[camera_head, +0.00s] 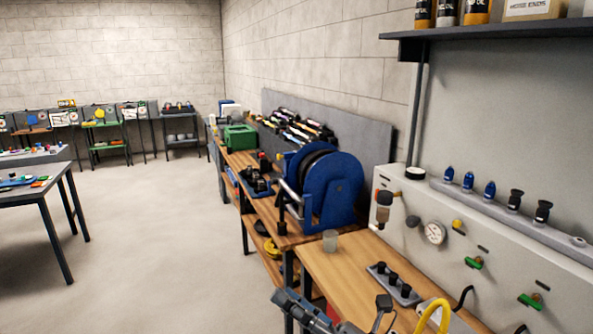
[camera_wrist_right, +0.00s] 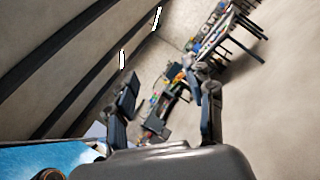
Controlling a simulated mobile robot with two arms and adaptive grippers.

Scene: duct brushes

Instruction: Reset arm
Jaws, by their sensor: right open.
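My right gripper (camera_head: 303,310) shows only in part at the bottom edge of the head view, in front of the wooden workbench (camera_head: 325,263). In the right wrist view my right gripper (camera_wrist_right: 168,98) has its two dark fingers well apart, with nothing between them. Its fingers are over open room, with the floor and distant tables behind. My left gripper is not in view.
A blue reel (camera_head: 335,190) stands on the bench beyond. A small cup (camera_head: 330,240) and a dark holder with black knobs (camera_head: 394,284) are on the near top. A gauge panel (camera_head: 433,233) bounds the right.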

